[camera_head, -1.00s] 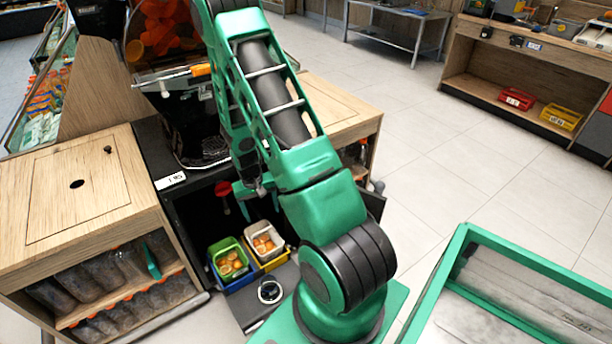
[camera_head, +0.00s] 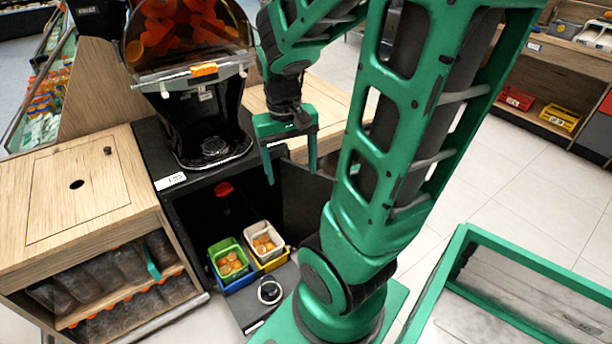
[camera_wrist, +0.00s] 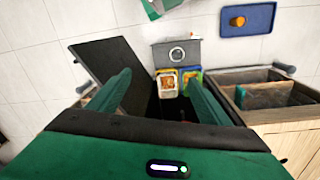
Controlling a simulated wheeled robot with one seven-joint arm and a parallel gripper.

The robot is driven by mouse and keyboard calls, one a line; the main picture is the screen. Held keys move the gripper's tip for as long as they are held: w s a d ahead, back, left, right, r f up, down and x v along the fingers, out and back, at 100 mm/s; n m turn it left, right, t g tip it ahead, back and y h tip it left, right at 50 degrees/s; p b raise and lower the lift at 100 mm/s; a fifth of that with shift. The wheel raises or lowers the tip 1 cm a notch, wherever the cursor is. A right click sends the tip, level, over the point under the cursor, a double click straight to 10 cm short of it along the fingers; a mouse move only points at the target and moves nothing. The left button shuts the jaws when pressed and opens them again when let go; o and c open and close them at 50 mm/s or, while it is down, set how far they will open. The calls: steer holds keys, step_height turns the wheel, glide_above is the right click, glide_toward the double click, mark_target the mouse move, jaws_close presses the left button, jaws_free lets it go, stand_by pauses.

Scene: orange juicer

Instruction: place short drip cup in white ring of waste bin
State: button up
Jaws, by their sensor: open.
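A white ring (camera_head: 270,290) with a dark round rim sits on the grey drawer-like surface in front of the open cabinet. No separate drip cup is clearly visible; a dark round drip part (camera_head: 215,147) is at the juicer's base. My gripper (camera_head: 291,172) is open and empty, pointing down, above and beyond the ring near the cabinet's open door. In the wrist view my gripper (camera_wrist: 158,78) has its fingers wide apart with nothing between them.
A green bin (camera_head: 217,246) and a white bin (camera_head: 249,233) hold orange pieces inside the cabinet front. The cabinet's open dark door (camera_head: 305,205) stands beside my gripper. The juicer (camera_head: 200,110) is to the left. A blue tray (camera_wrist: 262,8) lies on the floor.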

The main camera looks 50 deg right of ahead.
steer(key=s+a+r+y, duration=0.1)
steer(key=s+a+r, duration=0.2)
steer(key=s, duration=0.5)
steer(key=shift+a+r, duration=0.15)
steer(key=shift+r, duration=0.25)
